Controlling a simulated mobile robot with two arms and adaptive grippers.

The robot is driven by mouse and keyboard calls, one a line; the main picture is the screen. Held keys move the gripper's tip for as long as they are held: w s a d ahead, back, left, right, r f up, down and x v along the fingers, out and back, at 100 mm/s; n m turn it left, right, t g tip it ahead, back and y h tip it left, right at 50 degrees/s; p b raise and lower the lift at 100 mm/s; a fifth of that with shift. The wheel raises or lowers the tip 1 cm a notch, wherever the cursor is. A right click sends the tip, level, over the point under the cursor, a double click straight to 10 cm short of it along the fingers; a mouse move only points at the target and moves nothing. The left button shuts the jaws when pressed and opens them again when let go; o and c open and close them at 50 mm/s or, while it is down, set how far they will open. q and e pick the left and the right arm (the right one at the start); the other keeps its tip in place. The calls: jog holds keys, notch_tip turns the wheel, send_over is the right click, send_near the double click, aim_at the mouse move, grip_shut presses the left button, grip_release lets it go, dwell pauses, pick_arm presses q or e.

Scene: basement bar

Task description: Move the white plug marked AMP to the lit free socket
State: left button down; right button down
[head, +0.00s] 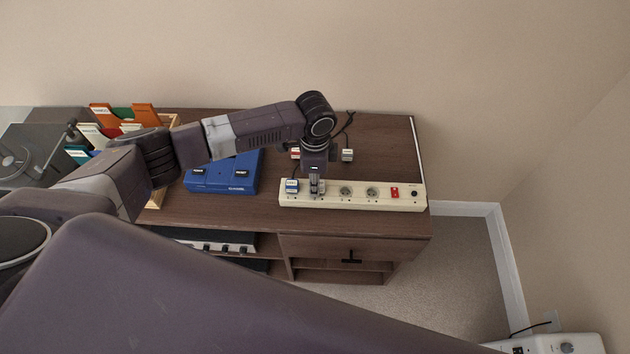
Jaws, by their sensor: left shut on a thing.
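A cream power strip (408,202) lies along the front of the brown cabinet top. My left gripper (317,189) points down over the strip's left part, shut on a plug that its fingers mostly hide; I cannot read its mark or tell whether it is seated. A white plug with a blue label (291,186) sits at the strip's left end, just left of the gripper. Two round sockets, a nearer one (345,191) and a farther one (371,192), are empty to the gripper's right. I cannot tell which socket is lit. My right gripper is out of view.
A red switch (394,192) is near the strip's right end. Behind the strip lie a white plug (347,155) with a dark cable and a red-marked one (295,153). A blue box (222,177) and a wooden rack of folders stand left. The cabinet top (385,145) is clear at back right.

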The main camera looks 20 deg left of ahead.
pick_arm(q)
jog(key=c, duration=1.6)
grip_release()
jog(key=shift+r, duration=0.1)
jog(key=shift+r, duration=0.3)
notch_tip(320, 180, up, 11)
jog(key=shift+r, duration=0.15)
